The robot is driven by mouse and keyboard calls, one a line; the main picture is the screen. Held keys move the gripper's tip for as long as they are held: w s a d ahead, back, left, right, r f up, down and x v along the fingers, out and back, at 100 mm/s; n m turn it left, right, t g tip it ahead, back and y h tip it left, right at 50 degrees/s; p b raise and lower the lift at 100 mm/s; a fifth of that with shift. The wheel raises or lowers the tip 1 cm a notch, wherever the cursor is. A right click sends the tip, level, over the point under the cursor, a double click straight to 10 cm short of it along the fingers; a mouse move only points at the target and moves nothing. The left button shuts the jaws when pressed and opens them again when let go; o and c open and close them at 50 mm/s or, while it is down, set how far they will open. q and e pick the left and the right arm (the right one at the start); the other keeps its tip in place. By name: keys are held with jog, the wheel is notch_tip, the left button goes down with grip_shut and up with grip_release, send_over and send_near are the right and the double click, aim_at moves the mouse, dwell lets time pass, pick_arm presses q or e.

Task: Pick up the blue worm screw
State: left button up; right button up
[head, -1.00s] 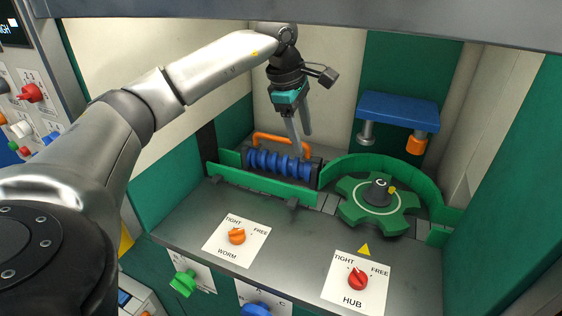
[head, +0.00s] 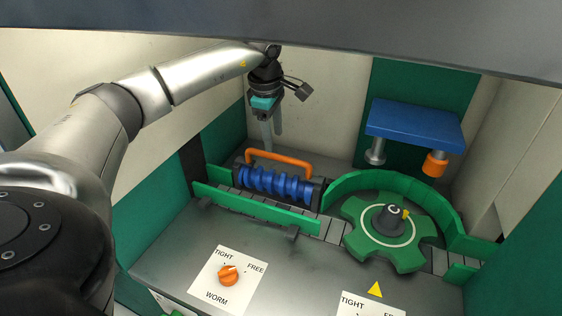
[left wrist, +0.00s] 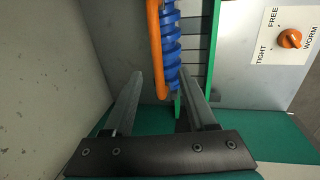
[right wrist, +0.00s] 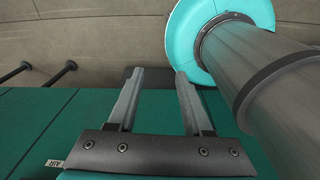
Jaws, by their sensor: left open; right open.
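The blue worm screw (head: 275,185) lies in a dark cradle behind a low green rail, with an orange handle (head: 282,157) arching above it. My left gripper (head: 272,142) is open and empty, fingers pointing down, by the middle of the handle. In the left wrist view, the worm screw (left wrist: 172,50) and the orange handle (left wrist: 155,50) run in from the top towards the gap between the left fingers (left wrist: 158,82). The near end of the screw is partly hidden by the right-hand finger. My right gripper (right wrist: 155,88) is open and empty, away from the screw.
An orange WORM knob (head: 228,276) sits on the bench front. A green toothed wheel (head: 383,252) stands right of the screw, inside a curved green guard (head: 395,183). A blue shelf (head: 415,124) hangs above. A pale wall is close behind the left gripper.

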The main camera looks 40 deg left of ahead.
pick_arm(q)
jog(key=x, duration=0.3)
jog(key=p, duration=0.1)
send_over(276, 177)
jog(key=shift+s+x, duration=0.25)
jog(key=shift+x, duration=1)
jog(key=shift+s+x, duration=0.2)
jog(key=shift+x, duration=1.05)
jog(key=shift+d+f, duration=0.1)
jog(key=shift+d, duration=0.1)
grip_shut()
jog(key=shift+s+f, duration=0.15)
